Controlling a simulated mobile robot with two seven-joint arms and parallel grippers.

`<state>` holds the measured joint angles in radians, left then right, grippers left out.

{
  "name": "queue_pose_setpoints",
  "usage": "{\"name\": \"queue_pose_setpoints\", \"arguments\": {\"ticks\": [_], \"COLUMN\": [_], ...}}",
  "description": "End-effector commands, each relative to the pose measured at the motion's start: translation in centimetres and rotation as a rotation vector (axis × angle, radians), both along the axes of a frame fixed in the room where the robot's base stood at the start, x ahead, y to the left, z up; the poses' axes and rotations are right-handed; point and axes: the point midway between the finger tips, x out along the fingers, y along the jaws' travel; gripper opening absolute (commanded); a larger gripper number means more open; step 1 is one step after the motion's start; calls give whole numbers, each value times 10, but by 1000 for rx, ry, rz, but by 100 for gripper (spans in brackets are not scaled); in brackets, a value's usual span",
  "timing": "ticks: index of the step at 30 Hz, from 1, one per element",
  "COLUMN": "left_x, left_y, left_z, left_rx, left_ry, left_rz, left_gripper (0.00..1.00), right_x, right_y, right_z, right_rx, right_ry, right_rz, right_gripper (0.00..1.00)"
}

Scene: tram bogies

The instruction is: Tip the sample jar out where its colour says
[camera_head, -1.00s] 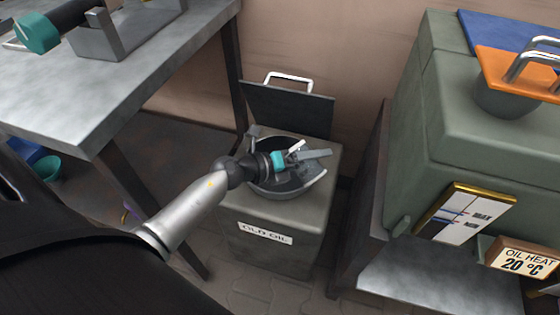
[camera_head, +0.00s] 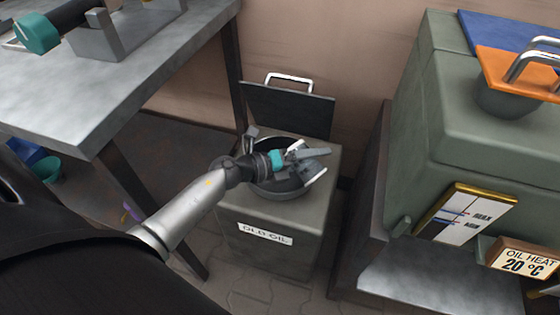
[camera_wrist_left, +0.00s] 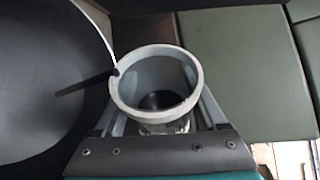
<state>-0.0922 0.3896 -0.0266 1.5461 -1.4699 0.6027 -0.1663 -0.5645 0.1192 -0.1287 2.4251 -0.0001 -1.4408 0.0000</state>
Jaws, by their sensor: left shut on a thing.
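My left gripper (camera_head: 302,156) is shut on the sample jar, over the round dark basin (camera_head: 280,187) in the top of the grey "OLD OIL" bin (camera_head: 320,225). In the left wrist view the jar (camera_wrist_left: 188,75) is a pale grey round vessel, its open mouth towards the camera, between the fingers (camera_wrist_left: 158,125). Its inner wall is grey and its bottom dark; I cannot tell whether that is liquid. In the head view the jar is hard to make out among the fingers. My right gripper is not in view.
The bin's dark lid (camera_head: 290,108) stands open behind the basin. A metal bench (camera_head: 90,95) is at left. A green cabinet (camera_head: 490,130) at right carries an orange lid (camera_head: 510,70), a gauge card (camera_head: 465,215) and a sign (camera_head: 523,260) reading "OIL HEAT 20 °C".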

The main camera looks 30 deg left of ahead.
Motion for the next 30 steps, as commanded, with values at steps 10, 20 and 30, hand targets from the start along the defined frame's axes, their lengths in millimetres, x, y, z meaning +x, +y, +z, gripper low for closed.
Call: {"name": "queue_pose_setpoints", "arguments": {"ticks": [10, 20, 30], "left_x": [0, 1, 1], "left_y": [0, 0, 2], "left_z": [2, 4, 4], "left_rx": [-32, -61, -92], "left_ry": [9, 17, 27], "left_rz": [1, 1, 0], "left_gripper": [10, 10, 10], "right_x": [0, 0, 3], "right_y": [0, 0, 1], "right_z": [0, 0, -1], "right_rx": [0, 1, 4], "right_ry": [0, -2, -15], "right_rz": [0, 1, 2], "right_gripper": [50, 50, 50]}}
